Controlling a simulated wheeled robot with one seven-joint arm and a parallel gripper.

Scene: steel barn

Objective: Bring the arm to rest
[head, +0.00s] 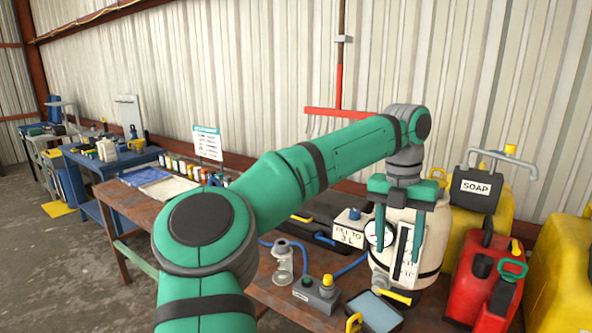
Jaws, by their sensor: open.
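My arm is green and grey and reaches across the middle of the head view. My gripper (396,246) hangs at its end with fingers pointing down. The two green fingers are apart, and I see nothing held between them.
A rusty workbench (118,193) holds a clear bottle (283,264), a small grey box (318,293) and a white box labelled "FILL TO 3 L" (350,226). A red can (480,275) and yellow containers crowd the right. A blue bench (75,160) stands far left; floor (40,260) there is open.

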